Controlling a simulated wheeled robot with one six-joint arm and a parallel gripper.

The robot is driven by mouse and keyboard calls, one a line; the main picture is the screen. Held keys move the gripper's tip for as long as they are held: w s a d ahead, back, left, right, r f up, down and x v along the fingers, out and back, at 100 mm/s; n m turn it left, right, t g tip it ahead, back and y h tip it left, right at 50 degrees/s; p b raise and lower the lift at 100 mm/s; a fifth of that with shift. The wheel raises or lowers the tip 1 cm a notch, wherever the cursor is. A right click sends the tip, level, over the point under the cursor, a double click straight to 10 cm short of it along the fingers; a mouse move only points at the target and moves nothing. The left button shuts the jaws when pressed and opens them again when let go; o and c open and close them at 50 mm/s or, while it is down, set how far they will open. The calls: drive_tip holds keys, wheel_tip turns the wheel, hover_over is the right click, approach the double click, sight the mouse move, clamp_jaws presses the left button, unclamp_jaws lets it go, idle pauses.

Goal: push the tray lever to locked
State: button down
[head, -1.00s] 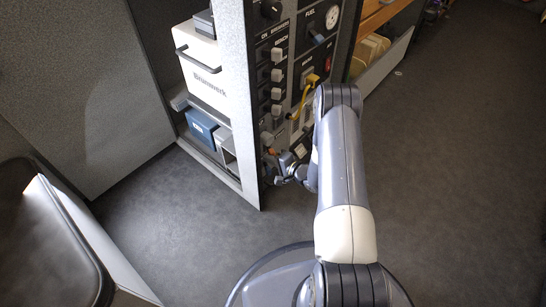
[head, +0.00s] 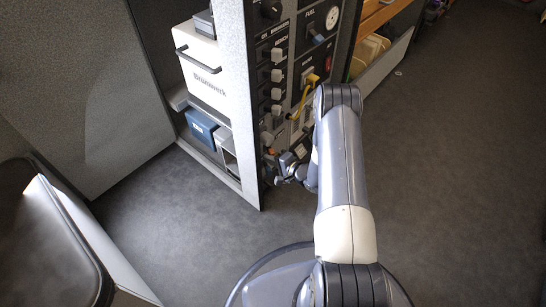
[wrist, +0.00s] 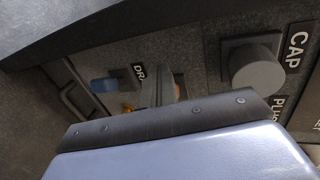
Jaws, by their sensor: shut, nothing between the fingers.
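My gripper (head: 277,178) is shut and empty, low at the front of the dark control panel (head: 292,110). In the wrist view its narrow grey fingers (wrist: 158,86) point at the panel and partly cover a label starting "DR". A small blue lever-like part (wrist: 103,85) sticks out left of the fingers, with a visible gap. An orange part (wrist: 179,90) shows just right of the fingers, partly hidden. I cannot tell for certain which part is the tray lever, nor its position. I cannot tell whether the fingers touch anything.
A round grey cap (wrist: 256,68) is right of the fingers, by a CAP label. A metal pull handle (wrist: 76,101) is at the left. Left are a white case (head: 200,72) and blue box (head: 201,127). Floor is clear.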

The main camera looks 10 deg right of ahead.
idle(0.6)
drive_tip(key=shift+w+d+r+b, duration=0.1)
drive_tip(key=shift+w+d+b, duration=0.3)
drive_tip(key=shift+w+d, duration=0.35)
drive_tip(key=shift+w+d+r+b, duration=0.1)
drive_tip(key=shift+w+d+b, duration=0.35)
drive_tip(key=shift+d, duration=0.5)
drive_tip(key=shift+w+f, duration=0.15)
drive_tip(key=shift+f, duration=0.05)
drive_tip(key=p, duration=0.3)
approach(273, 150)
drive_tip(key=shift+d+f, duration=0.2)
drive_tip(key=shift+f, duration=0.95)
drive_tip(key=shift+b, duration=0.3)
